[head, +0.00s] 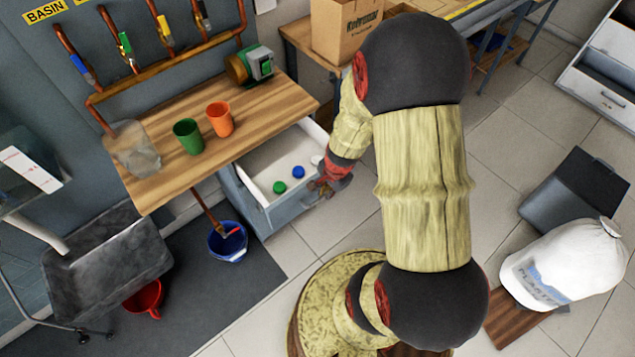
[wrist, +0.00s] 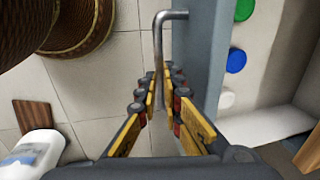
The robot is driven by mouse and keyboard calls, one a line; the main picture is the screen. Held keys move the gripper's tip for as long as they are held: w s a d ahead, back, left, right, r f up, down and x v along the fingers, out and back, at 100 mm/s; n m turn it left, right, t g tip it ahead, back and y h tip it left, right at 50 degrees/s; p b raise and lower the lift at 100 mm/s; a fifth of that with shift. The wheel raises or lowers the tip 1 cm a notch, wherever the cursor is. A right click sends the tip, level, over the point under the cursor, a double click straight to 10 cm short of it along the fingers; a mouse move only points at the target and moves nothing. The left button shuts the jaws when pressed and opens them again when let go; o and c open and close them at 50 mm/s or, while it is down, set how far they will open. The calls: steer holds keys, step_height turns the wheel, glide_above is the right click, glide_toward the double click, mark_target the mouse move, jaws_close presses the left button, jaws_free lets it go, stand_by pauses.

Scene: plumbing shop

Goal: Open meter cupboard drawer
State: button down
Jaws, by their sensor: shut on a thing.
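The drawer (head: 283,213) under the wooden counter stands pulled out, with its white inside in view. Its grey front also shows in the wrist view (wrist: 208,55). A metal bar handle (wrist: 158,45) stands out from that front. My gripper (wrist: 161,78) is shut on the handle, its fingers on either side of the bar. In the head view my gripper (head: 322,187) is at the drawer front's right part, and my arm hides part of it. Inside the drawer lie a green cap (head: 279,187), a blue cap (head: 298,172) and a white cap (head: 316,160).
A blue bucket (head: 228,243) is on the floor left of the drawer. A white sack (head: 565,265) lies at right. Floor tiles before the drawer are partly clear.

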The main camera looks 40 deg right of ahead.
steer(key=shift+s, duration=0.85)
steer(key=c, duration=2)
jaws_free()
steer(key=shift+o, duration=0.4)
step_height(320, 180, up, 12)
steer(key=s, duration=0.2)
steer(key=shift+f, duration=0.15)
